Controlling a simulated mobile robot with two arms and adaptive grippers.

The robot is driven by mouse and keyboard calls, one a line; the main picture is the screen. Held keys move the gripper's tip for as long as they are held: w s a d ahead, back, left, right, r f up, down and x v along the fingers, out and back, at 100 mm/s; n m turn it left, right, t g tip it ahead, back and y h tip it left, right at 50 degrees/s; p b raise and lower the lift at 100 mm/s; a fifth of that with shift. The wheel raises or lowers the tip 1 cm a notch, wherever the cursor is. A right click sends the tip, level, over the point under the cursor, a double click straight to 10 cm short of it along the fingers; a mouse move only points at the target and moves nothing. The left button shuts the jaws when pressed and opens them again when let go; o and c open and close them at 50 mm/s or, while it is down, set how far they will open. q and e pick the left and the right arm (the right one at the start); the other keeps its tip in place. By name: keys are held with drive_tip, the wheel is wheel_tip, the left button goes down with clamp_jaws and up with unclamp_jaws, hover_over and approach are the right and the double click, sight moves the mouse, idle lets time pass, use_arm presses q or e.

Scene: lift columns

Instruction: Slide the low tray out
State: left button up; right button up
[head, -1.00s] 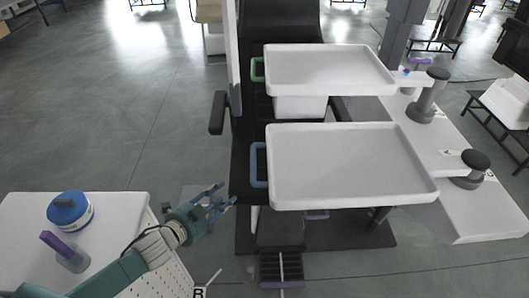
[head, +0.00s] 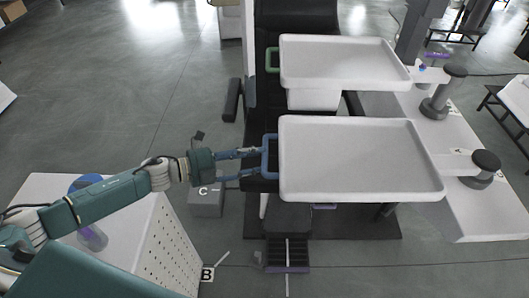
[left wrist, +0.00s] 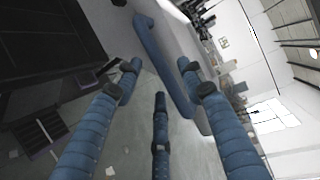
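Two white trays are in the head view: a near tray (head: 360,160) with a blue handle (head: 266,157) on its left edge, and a far tray (head: 345,65) with a green handle (head: 271,61). A small purple piece (head: 324,206) shows under the near tray's front edge. I cannot tell for sure which is the low tray. My left gripper (head: 261,163) is open at the blue handle, its fingertips close to the bar. In the left wrist view the blue handle (left wrist: 163,62) runs between the spread fingers (left wrist: 160,80); contact is unclear. My right gripper is not in view.
A white side table (head: 150,235) with a blue-lidded container (head: 86,182) and a bottle (head: 92,238) stands at lower left, partly behind my arm. A grey box marked C (head: 206,200) stands on the floor below the gripper. Grey round posts (head: 485,168) stand right of the trays.

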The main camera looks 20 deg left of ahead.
sight(264, 156)
use_arm(q)
drive_tip(key=shift+p+x, duration=0.3)
drive_tip(key=shift+x, duration=1.4)
clamp_jaws()
drive_tip(key=shift+a, duration=0.1)
